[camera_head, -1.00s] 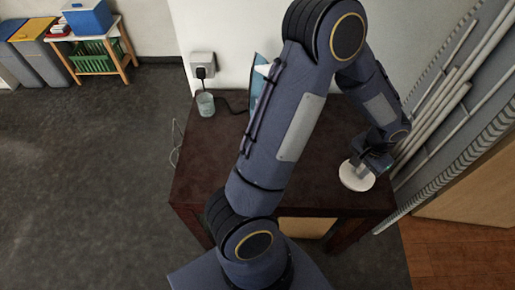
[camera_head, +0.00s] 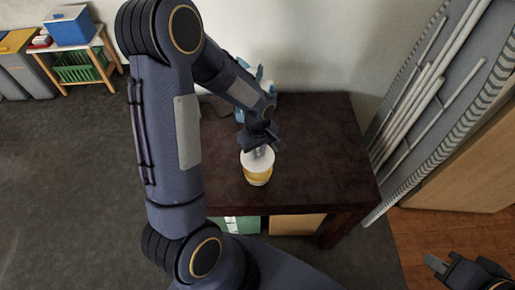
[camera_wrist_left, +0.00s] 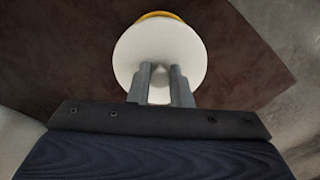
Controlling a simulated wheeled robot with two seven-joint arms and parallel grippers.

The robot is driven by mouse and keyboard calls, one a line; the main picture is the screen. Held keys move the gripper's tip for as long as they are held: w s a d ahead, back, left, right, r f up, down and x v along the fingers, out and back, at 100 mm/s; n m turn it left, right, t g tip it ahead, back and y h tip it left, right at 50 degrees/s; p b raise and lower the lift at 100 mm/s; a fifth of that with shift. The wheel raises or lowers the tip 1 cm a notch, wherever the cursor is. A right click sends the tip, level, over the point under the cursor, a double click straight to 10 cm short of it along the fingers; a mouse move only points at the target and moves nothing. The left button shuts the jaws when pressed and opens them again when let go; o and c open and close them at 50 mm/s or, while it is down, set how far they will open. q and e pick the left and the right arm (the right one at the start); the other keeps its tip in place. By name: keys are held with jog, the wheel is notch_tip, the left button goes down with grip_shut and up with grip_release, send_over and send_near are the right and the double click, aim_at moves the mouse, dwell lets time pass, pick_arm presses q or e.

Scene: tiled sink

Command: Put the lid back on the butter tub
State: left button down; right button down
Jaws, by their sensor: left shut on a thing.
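My left gripper (camera_head: 258,148) is shut on the white round lid (camera_head: 257,160) by its middle. The lid is over the yellow butter tub (camera_head: 258,178) on the dark table. In the left wrist view the fingers (camera_wrist_left: 160,80) grip the lid (camera_wrist_left: 140,42), and a yellow edge of the tub (camera_wrist_left: 160,14) shows past its far rim. I cannot tell whether the lid touches the tub or is seated. My right gripper (camera_head: 437,263) is at the bottom right, off the table; its finger opening is not clear.
The dark table (camera_head: 315,150) has bare room right of the tub. A light-blue object (camera_head: 264,84) stands at the back, partly behind my left arm. A grey ironing board (camera_head: 440,100) leans on the right. Boxes (camera_head: 296,224) sit under the table.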

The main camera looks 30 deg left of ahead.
aim_at(258, 159)
pick_arm(q)
notch_tip(258, 159, down, 5)
jog(key=b, duration=0.3)
jog(key=shift+f+b, duration=0.5)
jog(key=shift+b, duration=0.15)
jog(key=shift+d+b, duration=0.1)
jog(key=shift+b, duration=0.35)
dwell(0.9)
jog(key=shift+f+b, duration=0.15)
jog(key=shift+b, duration=0.35)
dwell(1.0)
dwell(0.4)
jog(key=c, duration=1.3)
grip_release()
jog(key=shift+o, duration=0.6)
